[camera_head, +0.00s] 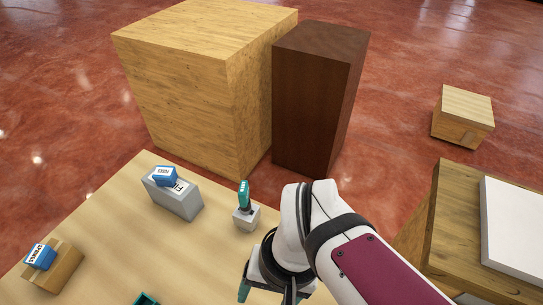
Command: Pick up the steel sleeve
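I cannot make out a steel sleeve for certain in the head view. My gripper (266,293) is low in the picture, over the front part of the light wooden table (205,262). Its two fingers stand apart, one with a teal tip at the left. The right finger is partly cut off by the picture's bottom edge, and I see nothing held between them. My wrist and forearm hide the table to the right.
A grey block (178,200) carries a blue labelled piece (165,176). A small grey block (246,217) holds an upright teal piece (244,194). A wooden block (62,272) carries another blue labelled piece (40,256). A teal edge (146,299) shows at the bottom. Large boxes (195,80) stand behind.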

